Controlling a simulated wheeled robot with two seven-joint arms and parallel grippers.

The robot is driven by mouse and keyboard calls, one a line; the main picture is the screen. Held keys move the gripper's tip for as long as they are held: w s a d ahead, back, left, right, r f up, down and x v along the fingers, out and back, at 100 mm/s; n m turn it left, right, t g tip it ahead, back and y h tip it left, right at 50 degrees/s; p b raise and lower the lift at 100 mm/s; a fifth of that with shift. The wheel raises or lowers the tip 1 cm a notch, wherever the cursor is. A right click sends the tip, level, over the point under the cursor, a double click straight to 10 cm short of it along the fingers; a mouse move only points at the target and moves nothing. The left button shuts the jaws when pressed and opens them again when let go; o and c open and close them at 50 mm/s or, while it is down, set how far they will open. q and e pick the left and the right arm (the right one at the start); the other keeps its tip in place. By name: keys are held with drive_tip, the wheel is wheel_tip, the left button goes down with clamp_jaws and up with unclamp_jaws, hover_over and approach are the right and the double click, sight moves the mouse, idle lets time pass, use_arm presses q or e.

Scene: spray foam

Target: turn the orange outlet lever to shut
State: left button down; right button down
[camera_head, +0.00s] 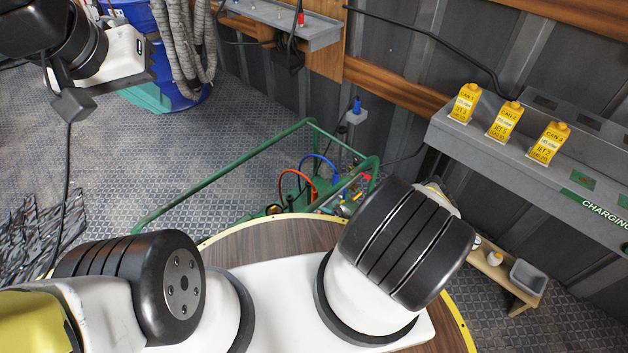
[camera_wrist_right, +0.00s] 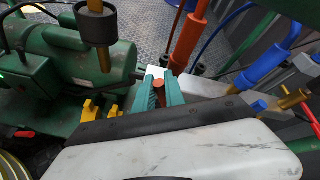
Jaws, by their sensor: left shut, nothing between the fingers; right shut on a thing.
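In the right wrist view, my right gripper (camera_wrist_right: 159,92) has teal fingers closed on a small orange-red piece, which appears to be the orange outlet lever (camera_wrist_right: 158,83). Only its end shows between the fingers; its angle cannot be read. In the head view, my right arm hides this gripper and the lever. The green-framed machine (camera_head: 232,175) stands beyond the round table. My left gripper (camera_head: 122,62) is at the top left, away from the machine.
An orange-red hose (camera_wrist_right: 190,35) and a blue hose fitting (camera_wrist_right: 258,72) rise close to the right gripper. A green motor (camera_wrist_right: 85,55) and yellow fittings (camera_wrist_right: 90,110) lie to its left. A grey charging shelf (camera_head: 480,150) with yellow cans is at right. A blue drum (camera_head: 175,75) stands behind.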

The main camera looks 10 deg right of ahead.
drive_tip(key=shift+s+a+f+n+t+h, duration=0.3)
drive_tip(key=shift+a+n+h, duration=0.1)
drive_tip(key=shift+n, duration=0.2)
drive_tip(key=c, duration=1.4)
unclamp_jaws()
drive_tip(key=shift+d+r, duration=0.1)
drive_tip(key=v, duration=0.7)
drive_tip(key=shift+s, duration=0.4)
drive_tip(key=shift+d+r, duration=0.1)
